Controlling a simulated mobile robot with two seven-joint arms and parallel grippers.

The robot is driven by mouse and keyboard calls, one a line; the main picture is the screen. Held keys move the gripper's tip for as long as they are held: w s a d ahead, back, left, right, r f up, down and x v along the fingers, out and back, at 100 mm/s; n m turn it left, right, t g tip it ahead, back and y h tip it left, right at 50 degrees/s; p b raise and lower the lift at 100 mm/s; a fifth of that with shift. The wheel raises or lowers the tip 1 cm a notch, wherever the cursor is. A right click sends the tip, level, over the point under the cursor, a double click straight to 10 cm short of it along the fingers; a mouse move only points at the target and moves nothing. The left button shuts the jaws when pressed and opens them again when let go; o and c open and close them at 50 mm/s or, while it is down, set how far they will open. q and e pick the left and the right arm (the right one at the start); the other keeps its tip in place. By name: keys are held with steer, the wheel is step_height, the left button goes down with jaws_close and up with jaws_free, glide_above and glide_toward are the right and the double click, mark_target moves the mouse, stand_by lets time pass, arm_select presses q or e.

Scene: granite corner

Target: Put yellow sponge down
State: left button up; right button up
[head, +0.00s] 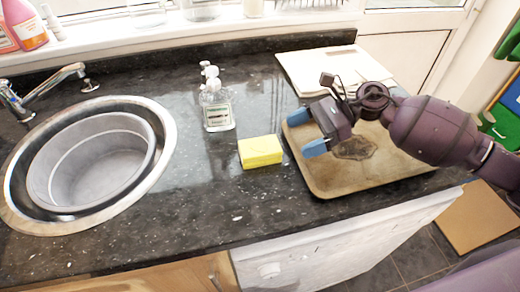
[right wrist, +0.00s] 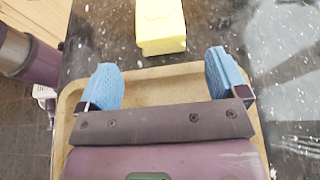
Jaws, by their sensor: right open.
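The yellow sponge (head: 260,151) lies on the dark granite counter, just left of the tray and in front of the soap bottle. In the right wrist view the sponge (right wrist: 160,27) is at the top, beyond my fingertips and apart from them. My right gripper (head: 306,132) is over the left part of the brown tray, its blue fingers spread and empty. In the right wrist view the right gripper (right wrist: 165,85) shows a wide gap between its fingers. My left gripper is in neither view.
A clear soap bottle (head: 216,104) stands behind the sponge. A round sink with a grey basin (head: 92,160) is at the left. The brown tray (head: 330,188) and a pale board (head: 325,62) are at the right. The counter in front of the sponge is free.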

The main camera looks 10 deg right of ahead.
mark_target(278, 143)
steer(key=shift+x, duration=3)
steer(key=shift+w+a+r, duration=0.1)
steer(key=shift+r, duration=0.05)
steer(key=c, duration=1.1)
steer(key=shift+o, duration=0.2)
steer(key=shift+r, duration=0.15)
